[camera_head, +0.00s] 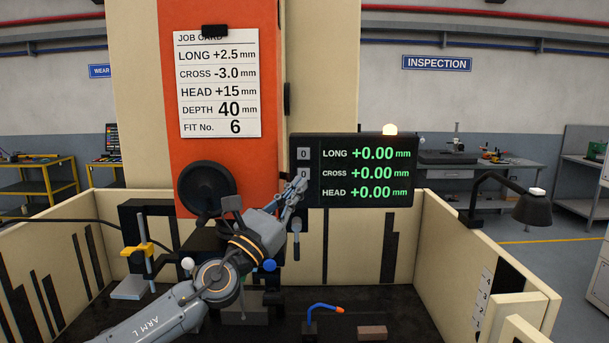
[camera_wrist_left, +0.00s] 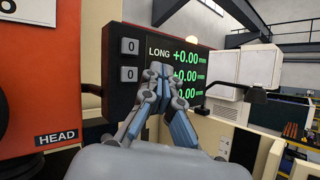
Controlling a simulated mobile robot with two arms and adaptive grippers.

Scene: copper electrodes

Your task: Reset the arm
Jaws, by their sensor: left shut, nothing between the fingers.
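My left arm (camera_head: 160,324) reaches up from the lower left in the head view. Its gripper (camera_head: 301,181) is shut and empty at the lower left of the dark readout panel (camera_head: 366,142). In the left wrist view the closed fingers (camera_wrist_left: 160,72) point at the panel (camera_wrist_left: 215,41) and cover part of its lower rows. The readout shows LONG, CROSS and HEAD all at +0.00 mm. Grey "0" buttons stand beside LONG (camera_head: 303,154) and CROSS (camera_head: 303,173). The spot beside HEAD is hidden by the gripper. I cannot tell whether the fingertips touch the panel. My right gripper is out of view.
The orange machine head (camera_head: 226,165) with a job card (camera_head: 219,85) rises left of the panel. Cream walls (camera_head: 480,254) enclose the tank. A blue hose (camera_head: 322,306), a small brown block (camera_head: 372,332) and a black lamp (camera_head: 532,208) stand lower right.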

